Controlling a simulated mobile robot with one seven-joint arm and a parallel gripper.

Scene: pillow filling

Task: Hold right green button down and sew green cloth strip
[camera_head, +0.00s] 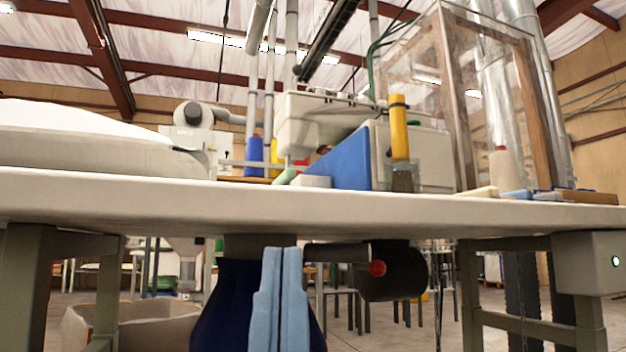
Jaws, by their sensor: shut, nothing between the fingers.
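My gripper (280,300) shows as two light-blue fingers pressed together, pointing up, at the bottom centre below the tabletop edge. It holds nothing. A small pale-green button (616,261) sits on a grey box (590,268) under the table at the far right, well to the right of my gripper and apart from it. A pale-green piece (284,177), perhaps the green cloth strip, lies on the tabletop beside the white sewing machine (318,118). The low view hides most of the tabletop, the needle area and most of that piece.
The white tabletop (150,192) crosses the view above my gripper. A dark motor (395,275) with a red button (377,268) hangs beneath it. Table legs (22,290) stand at both sides.

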